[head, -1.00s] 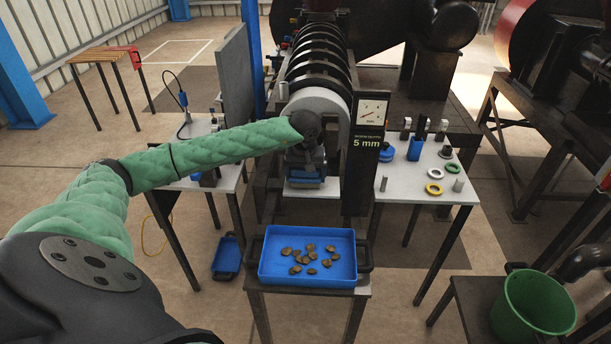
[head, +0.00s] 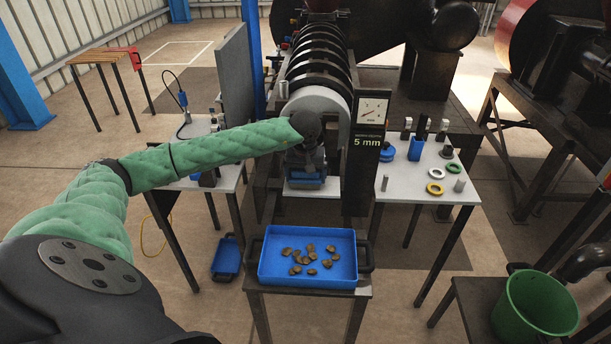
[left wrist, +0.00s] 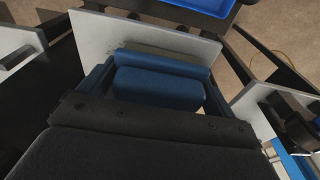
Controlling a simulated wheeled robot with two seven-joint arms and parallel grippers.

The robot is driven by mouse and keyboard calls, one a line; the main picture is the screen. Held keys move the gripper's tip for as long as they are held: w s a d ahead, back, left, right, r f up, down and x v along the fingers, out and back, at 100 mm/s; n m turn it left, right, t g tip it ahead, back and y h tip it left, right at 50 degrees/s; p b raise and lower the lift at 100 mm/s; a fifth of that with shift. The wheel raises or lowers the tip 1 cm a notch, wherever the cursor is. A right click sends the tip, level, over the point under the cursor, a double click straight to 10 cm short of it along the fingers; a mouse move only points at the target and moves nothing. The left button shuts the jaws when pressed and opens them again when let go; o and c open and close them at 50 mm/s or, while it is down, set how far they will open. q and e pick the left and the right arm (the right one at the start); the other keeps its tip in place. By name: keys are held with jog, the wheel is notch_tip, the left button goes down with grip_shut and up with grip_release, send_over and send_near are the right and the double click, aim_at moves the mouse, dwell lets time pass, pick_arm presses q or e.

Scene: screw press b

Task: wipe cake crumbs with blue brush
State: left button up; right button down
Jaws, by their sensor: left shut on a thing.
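My left gripper (head: 305,170) is at the front of the press, below its round grey end, pointing down over a pale plate (head: 324,187). It is shut on the blue brush (head: 305,183), whose lower part shows under the gripper. In the left wrist view, the blue brush (left wrist: 160,86) lies between the fingers of my left gripper (left wrist: 158,78), with the pale plate (left wrist: 92,42) behind it. My right gripper is out of view.
A blue tray (head: 340,279) with several brown cake pieces stands on a small table in front. A gauge post (head: 367,150) reading "5 mm" is close to the gripper's right. A table with rings (head: 435,188) is at right, a green bucket (head: 535,305) at lower right.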

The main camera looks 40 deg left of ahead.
aim_at(319, 178)
pick_arm(q)
jog(key=shift+f, duration=0.25)
jog(key=shift+w+d+f+b, duration=0.1)
jog(key=shift+w+d+b, duration=0.15)
jog(key=shift+d+b, duration=0.2)
jog(key=shift+w+d+f+b, duration=0.1)
jog(key=shift+w+d+b, duration=0.25)
jog(key=shift+d, duration=0.3)
jog(key=shift+w+d+f+b, duration=0.1)
jog(key=shift+w+d+b, duration=0.2)
jog(key=shift+d, duration=0.35)
jog(key=shift+r, duration=0.1)
jog(key=shift+w+d+r, duration=0.1)
jog(key=shift+w+r, duration=0.1)
jog(key=shift+r, duration=0.55)
jog(key=shift+s, duration=0.1)
